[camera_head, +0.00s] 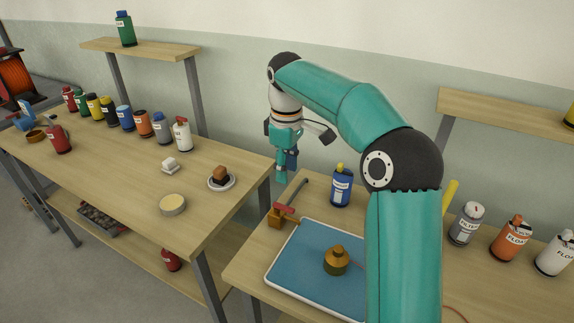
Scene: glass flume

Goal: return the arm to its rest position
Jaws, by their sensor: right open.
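My right arm is teal with black joints and rises from the lower right, bending over at the top. Its gripper (286,168) points down, open and empty, above the gap between the two wooden tables. It is left of the blue bottle with a yellow cap (341,188) and above the brass-coloured valve with a red handle (275,217). It appears to touch nothing. My left gripper is not in view.
A blue tray (297,253) with a light rim holds a round brass part (336,262); my arm hides its right side.

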